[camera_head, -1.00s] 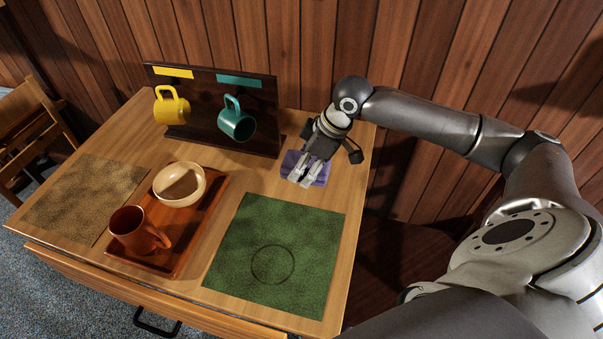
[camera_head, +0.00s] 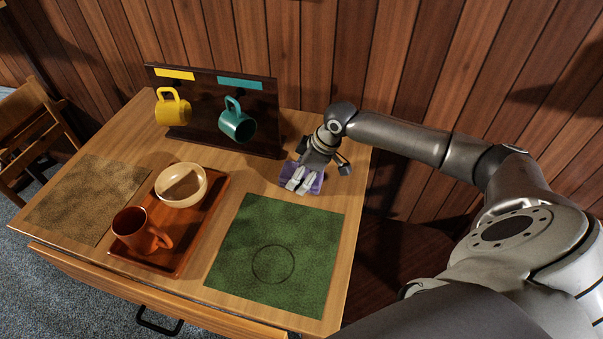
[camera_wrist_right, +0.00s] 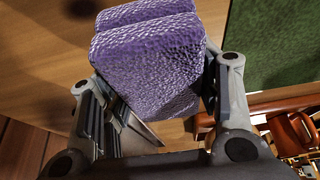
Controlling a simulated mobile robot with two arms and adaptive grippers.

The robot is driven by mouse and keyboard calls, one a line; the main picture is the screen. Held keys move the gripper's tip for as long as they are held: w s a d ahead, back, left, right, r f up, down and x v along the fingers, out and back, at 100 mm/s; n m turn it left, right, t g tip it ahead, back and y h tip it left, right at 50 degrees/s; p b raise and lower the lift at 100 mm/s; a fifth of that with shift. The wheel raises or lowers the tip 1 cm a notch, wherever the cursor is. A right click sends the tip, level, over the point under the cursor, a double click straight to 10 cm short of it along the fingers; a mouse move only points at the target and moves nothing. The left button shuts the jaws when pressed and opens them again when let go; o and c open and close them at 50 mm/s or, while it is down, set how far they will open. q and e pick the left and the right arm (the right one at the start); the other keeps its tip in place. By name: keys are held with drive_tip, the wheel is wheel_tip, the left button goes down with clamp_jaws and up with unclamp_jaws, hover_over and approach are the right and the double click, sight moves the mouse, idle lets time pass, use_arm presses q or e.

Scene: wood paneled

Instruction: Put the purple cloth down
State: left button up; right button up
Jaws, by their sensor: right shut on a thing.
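The purple cloth (camera_head: 312,184) is a folded, textured block at the back right of the table, behind the green mat. In the right wrist view the cloth (camera_wrist_right: 150,62) sits between the two fingers. My right gripper (camera_head: 300,182) is shut on it from above, and its fingers cover part of it in the head view. The gripper also shows in the right wrist view (camera_wrist_right: 170,105). I cannot tell whether the cloth touches the table. My left gripper is not in view.
A green mat (camera_head: 310,225) lies in front of the cloth. A tray (camera_head: 212,215) holds a cream bowl (camera_head: 181,186) and a brown mug (camera_head: 138,231). A dark rack (camera_head: 262,128) with a yellow mug (camera_head: 172,107) and a teal mug (camera_head: 237,124) stands behind. A tan mat (camera_head: 85,205) lies left.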

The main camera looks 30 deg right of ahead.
drive_tip(key=shift+f, duration=0.2)
drive_tip(key=shift+f, duration=0.25)
drive_tip(key=o, duration=0.7)
drive_tip(key=shift+s+f, duration=0.1)
drive_tip(key=shift+o, duration=0.9)
drive_tip(key=shift+f, duration=0.1)
drive_tip(key=shift+b, duration=0.45)
drive_tip(key=v, duration=1.1)
drive_tip(key=shift+a+r, duration=0.2)
drive_tip(key=shift+r, duration=0.2)
